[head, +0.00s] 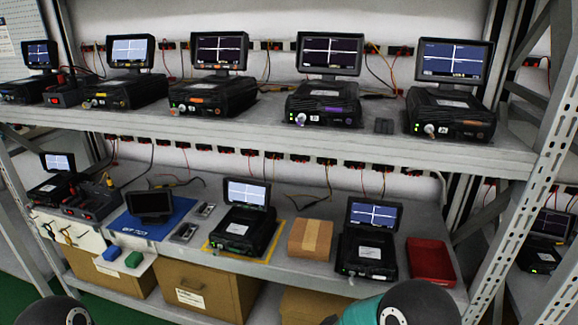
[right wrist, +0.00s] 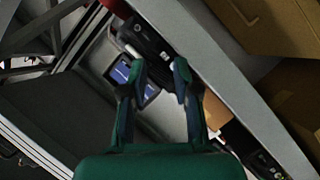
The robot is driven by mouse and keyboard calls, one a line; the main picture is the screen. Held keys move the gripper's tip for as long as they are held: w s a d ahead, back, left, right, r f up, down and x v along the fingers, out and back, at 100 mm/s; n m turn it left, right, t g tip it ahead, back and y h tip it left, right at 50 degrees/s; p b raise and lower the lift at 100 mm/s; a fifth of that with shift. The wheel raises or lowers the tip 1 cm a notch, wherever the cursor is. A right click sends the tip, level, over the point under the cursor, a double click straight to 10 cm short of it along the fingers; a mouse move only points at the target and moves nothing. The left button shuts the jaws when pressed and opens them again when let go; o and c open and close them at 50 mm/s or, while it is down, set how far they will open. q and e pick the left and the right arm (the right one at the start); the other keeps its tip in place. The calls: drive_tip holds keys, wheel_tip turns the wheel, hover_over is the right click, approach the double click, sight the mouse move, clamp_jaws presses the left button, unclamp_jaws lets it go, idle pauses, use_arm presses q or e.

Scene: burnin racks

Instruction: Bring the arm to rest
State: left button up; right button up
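My right gripper (right wrist: 158,80) shows in the right wrist view with its two fingers spread apart and nothing between them. Behind the fingers, apart from them, is a black device with a lit screen (right wrist: 152,93) on the grey shelf. In the head view, only a rounded black and teal part of my right arm shows at the bottom right edge; its fingers cannot be made out there. A dark rounded part of my left arm shows at the bottom left; the left gripper itself is out of the picture.
The rack has an upper shelf (head: 255,127) with several devices and a lower shelf (head: 300,270). The lower shelf holds a blue mat (head: 178,216), a cardboard box (head: 310,238) and a red tray (head: 431,262). A perforated upright (head: 545,130) stands at the right.

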drive_tip(key=s+d+f+g+y, duration=0.1)
drive_tip(key=s+d+f+g, duration=0.15)
drive_tip(key=d+f, duration=0.5)
drive_tip(key=s+a+f+m+g+y, duration=0.2)
drive_tip(key=s+a+f+g+y, duration=0.25)
drive_tip(key=s+f+y, duration=0.5)
drive_tip(key=s+a+f+m+g+y, duration=0.1)
drive_tip(key=s+a+g, duration=0.1)
drive_tip(key=s+a, duration=0.35)
drive_tip(key=s+a+m+g+y, duration=0.1)
drive_tip(key=s+a+g, duration=0.1)
drive_tip(key=s, duration=0.6)
wheel_tip(320, 180, up, 15)
drive_tip(key=p, duration=1.5)
drive_tip(key=shift+s+a+m, duration=0.2)
drive_tip(key=shift+m, duration=0.1)
